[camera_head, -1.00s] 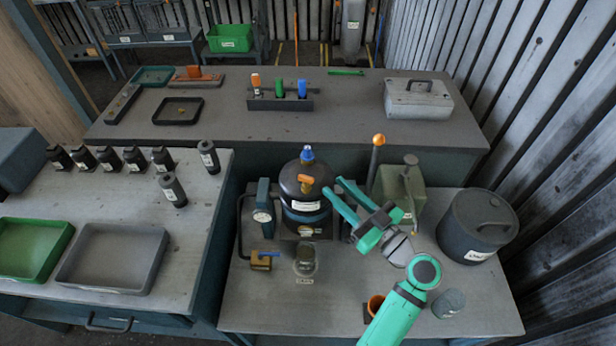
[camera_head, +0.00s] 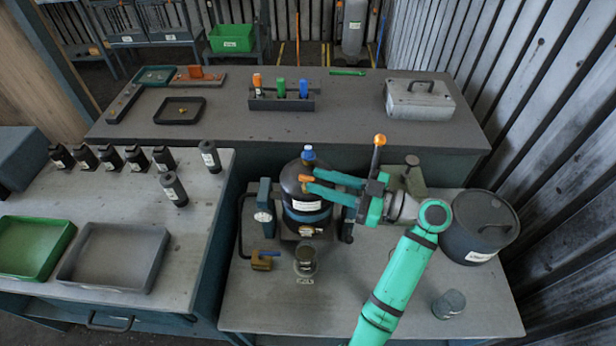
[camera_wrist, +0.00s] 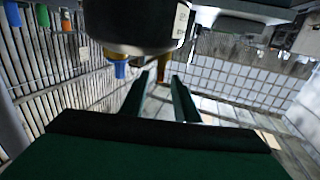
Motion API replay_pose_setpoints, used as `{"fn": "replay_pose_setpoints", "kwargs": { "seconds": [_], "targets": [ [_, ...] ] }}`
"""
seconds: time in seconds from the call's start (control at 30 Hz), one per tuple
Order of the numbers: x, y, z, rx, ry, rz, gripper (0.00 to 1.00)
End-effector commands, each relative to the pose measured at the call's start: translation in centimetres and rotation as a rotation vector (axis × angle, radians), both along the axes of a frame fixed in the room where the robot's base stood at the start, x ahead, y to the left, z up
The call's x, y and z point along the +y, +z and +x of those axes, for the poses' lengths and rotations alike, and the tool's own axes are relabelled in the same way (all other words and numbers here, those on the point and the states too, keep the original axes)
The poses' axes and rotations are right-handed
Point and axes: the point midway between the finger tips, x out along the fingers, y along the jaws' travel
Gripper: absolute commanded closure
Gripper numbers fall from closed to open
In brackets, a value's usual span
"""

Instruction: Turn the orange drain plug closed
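The orange drain plug (camera_head: 304,178) sits on the front of the black rounded housing (camera_head: 294,195), which stands upright with a blue cap (camera_head: 308,153) on top. My gripper (camera_head: 313,181) comes in from the right, its two teal fingers apart, with their tips close beside the plug. In the wrist view, the dark housing (camera_wrist: 140,22) fills the top and the blue cap (camera_wrist: 120,69) hangs down from it. An orange piece (camera_wrist: 163,64), probably the plug, shows between the open fingertips (camera_wrist: 162,77). Whether the fingers touch it I cannot tell.
A gauge post (camera_head: 264,212) stands left of the housing, and a brass valve (camera_head: 264,260) and small jar (camera_head: 305,261) in front. Right are an orange-knobbed lever (camera_head: 379,140) and grey drum (camera_head: 484,228). The bench's front left is clear.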

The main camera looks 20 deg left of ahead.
Motion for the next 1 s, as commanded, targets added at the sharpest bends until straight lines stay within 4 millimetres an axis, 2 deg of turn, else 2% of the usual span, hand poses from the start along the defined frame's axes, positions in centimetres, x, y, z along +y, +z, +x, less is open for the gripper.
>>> {"fn": "replay_pose_setpoints", "kwargs": {
  "seconds": [0.1, 0.3, 0.67, 0.8, 1.0],
  "targets": [
    [2.0, 0.0, 0.0, -0.001, 0.002, -0.001, 0.72],
    [3.8, 0.0, 0.1, -0.001, 0.001, 0.000, 0.72],
    [4.2, 0.0, 0.2, -0.001, -0.001, 0.000, 0.72],
    [4.2, 0.0, 0.2, -0.001, -0.001, 0.000, 1.00],
    [4.0, 0.0, 0.2, -0.001, -0.006, 0.000, 1.00]
  ]
}}
